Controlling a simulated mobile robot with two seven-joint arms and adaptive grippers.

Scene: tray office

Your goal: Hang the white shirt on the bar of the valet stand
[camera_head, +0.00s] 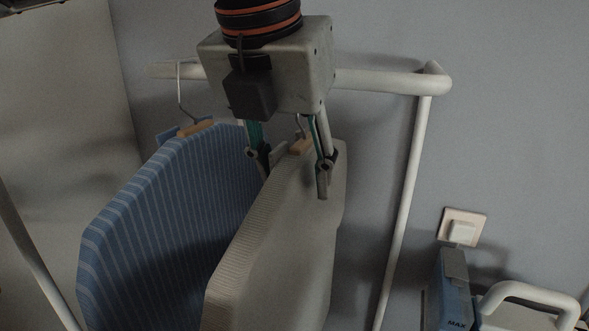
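The white shirt (275,240) hangs upright from a hanger with a wooden piece (301,146) and a thin metal hook. The valet stand's pale bar (380,80) runs across the upper part of the view. My gripper body covers the hook's top and the bar there, so I cannot tell if the hook rests on the bar. My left gripper (294,176) points down over the shirt's top. Its fingers are spread on either side of the hanger, apparently without gripping it. My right gripper is not in view.
A blue striped shirt (170,215) hangs on the bar by its own hook, close left of the white shirt. The stand's right post (403,210) slants down. A blue box (452,290) and a wall switch (462,231) are at lower right. The bar right of my gripper is clear.

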